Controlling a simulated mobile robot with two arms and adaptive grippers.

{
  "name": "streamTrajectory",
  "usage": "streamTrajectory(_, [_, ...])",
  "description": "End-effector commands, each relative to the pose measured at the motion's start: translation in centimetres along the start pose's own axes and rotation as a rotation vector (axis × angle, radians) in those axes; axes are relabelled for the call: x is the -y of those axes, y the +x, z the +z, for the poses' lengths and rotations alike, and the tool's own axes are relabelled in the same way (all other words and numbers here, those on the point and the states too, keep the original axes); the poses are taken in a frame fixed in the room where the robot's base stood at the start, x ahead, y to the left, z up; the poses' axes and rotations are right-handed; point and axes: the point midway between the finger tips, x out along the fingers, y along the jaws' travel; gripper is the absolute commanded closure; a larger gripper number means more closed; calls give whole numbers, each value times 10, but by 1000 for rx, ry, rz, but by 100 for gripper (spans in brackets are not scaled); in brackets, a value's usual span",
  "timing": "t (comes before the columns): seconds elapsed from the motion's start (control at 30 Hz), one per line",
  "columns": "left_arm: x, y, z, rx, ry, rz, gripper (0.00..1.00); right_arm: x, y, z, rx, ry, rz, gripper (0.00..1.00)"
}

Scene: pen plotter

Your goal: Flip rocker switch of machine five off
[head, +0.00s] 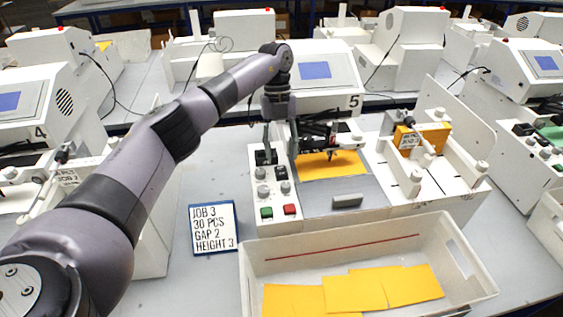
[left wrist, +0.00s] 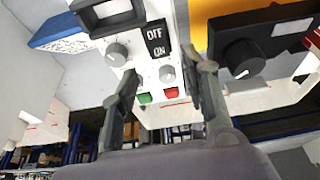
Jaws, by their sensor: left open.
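Machine five (head: 330,80), marked with a 5, stands in the middle of the head view. Its white control panel (head: 285,224) carries dark switch parts (head: 264,157), grey knobs, a green button (head: 266,212) and a red button (head: 290,209). In the left wrist view a black rocker piece (left wrist: 156,40) reads OFF and ON, beside a grey knob (left wrist: 117,54). I cannot tell which way it is tipped. My left gripper (head: 280,140) is open and empty, pointing down above the panel's far end. Its fingers (left wrist: 168,76) frame the lower panel in the left wrist view. My right gripper is out of view.
A job sign (head: 213,228) lies left of the panel. A white bin (head: 360,243) with yellow sheets stands in front. A yellow sheet (head: 330,165) lies under the machine's carriage, right of my gripper. Machine four (head: 35,110) stands at the left.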

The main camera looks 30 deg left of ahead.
Motion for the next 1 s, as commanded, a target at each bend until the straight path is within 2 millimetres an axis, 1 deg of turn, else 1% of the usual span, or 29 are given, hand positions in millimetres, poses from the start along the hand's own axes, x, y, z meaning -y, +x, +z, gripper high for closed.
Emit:
streamTrajectory(0.03, [1, -13, 0, 2, -2, -2, 58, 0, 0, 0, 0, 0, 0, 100])
streamTrajectory(0.2, [1, -48, 0, 2, -1, -2, 58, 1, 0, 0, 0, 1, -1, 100])
streamTrajectory(0.4, [0, -66, 0, 0, -1, 0, 58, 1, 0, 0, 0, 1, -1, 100])
streamTrajectory(0.57, [0, -69, 0, -1, 0, 1, 58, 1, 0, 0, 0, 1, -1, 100])
streamTrajectory(1.0, [0, -69, 0, -1, 0, 0, 58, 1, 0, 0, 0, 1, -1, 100])
